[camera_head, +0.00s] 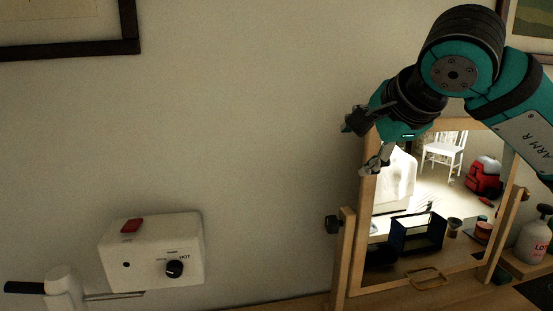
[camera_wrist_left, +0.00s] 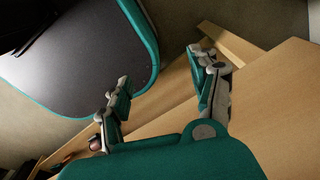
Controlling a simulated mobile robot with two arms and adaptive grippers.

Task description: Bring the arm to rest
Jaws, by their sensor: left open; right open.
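My right arm, teal and black, comes in from the right edge of the head view. Its gripper (camera_head: 365,142) is open and empty, raised in front of the upper left part of a wooden-framed mirror (camera_head: 366,235). I cannot tell whether it touches the frame. My left gripper is not in the head view. In the left wrist view the left gripper (camera_wrist_left: 160,72) is open, its two fingers apart with nothing between them. A light wooden surface (camera_wrist_left: 280,110) lies beyond and to the right of these fingers.
A white box (camera_head: 150,255) with a red switch and a black knob is at lower left, near a white and black object (camera_head: 62,288). A pump bottle (camera_head: 533,240) stands right of the mirror. The wall between box and mirror is bare. Picture frames hang above.

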